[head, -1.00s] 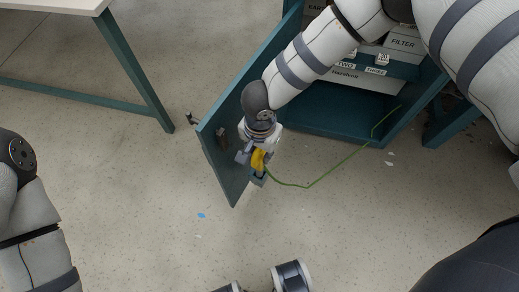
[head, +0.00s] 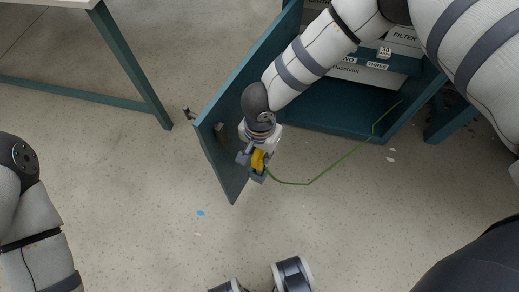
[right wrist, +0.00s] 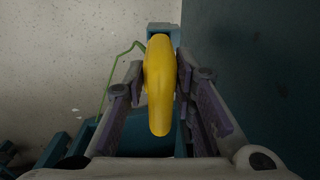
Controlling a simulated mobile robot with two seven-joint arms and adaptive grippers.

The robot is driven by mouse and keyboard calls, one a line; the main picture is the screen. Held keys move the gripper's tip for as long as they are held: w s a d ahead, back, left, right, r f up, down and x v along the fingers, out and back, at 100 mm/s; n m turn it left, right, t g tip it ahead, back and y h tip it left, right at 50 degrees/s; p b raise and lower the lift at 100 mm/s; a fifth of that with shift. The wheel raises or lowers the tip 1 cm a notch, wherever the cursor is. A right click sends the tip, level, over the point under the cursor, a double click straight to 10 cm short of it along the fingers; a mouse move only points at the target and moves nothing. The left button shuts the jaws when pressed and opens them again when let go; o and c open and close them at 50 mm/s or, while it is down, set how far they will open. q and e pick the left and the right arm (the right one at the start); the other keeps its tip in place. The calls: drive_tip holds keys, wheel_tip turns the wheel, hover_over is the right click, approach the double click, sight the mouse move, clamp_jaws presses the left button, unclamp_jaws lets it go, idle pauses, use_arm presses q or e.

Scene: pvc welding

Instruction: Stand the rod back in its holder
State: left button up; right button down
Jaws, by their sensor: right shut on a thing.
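My right gripper (head: 257,161) is shut on a yellow piece (head: 259,157), low beside the free end of the open cabinet door. In the right wrist view the yellow piece (right wrist: 159,85) sits between the two fingers and points away from the wrist. A small teal block (right wrist: 163,30) shows right behind its far end; I cannot tell whether they touch. A thin, bent green line (head: 308,186) runs from near the gripper back toward the cabinet. I cannot tell which of these is the rod or its holder.
The teal cabinet door (head: 222,160) stands open just left of my right gripper. The cabinet (head: 340,112) holds labelled boxes on its shelf. A table with a teal leg (head: 135,75) stands at the upper left. The speckled floor between is mostly clear.

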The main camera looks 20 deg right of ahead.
drive_tip(key=shift+f+b, duration=0.6)
drive_tip(key=shift+f, duration=0.4)
drive_tip(key=c, duration=1.2)
unclamp_jaws()
drive_tip(key=shift+c, duration=0.2)
wheel_tip(320, 180, up, 12)
drive_tip(key=shift+r, duration=0.1)
drive_tip(key=shift+s, duration=0.1)
